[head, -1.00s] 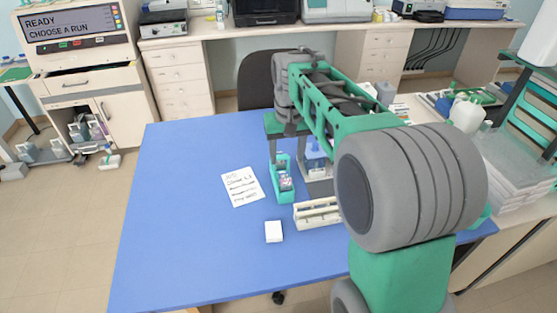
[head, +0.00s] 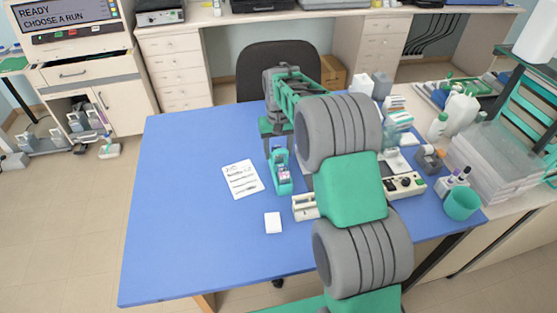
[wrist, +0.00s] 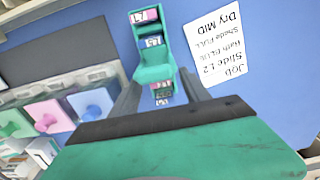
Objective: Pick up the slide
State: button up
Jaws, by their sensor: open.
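A green slide rack (head: 285,188) stands on the blue table below my gripper. In the wrist view the rack (wrist: 154,72) holds several slides with pink or white labels, such as a pink-labelled slide (wrist: 145,15) and a white-labelled slide (wrist: 153,41). The job card (wrist: 220,50) names slide L2; I cannot clearly read an L2 label on the rack. My gripper (wrist: 158,80) is open, its dark fingers on either side of the near end of the rack. I see no slide gripped. In the head view, my arm hides the fingertips.
Baths with green (wrist: 15,122), pink (wrist: 48,114) and blue (wrist: 92,104) parts stand left of the rack in the wrist view. A white block (head: 273,222) lies nearer. The table's left side is clear.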

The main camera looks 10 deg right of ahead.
grip_shut()
dwell(0.5)
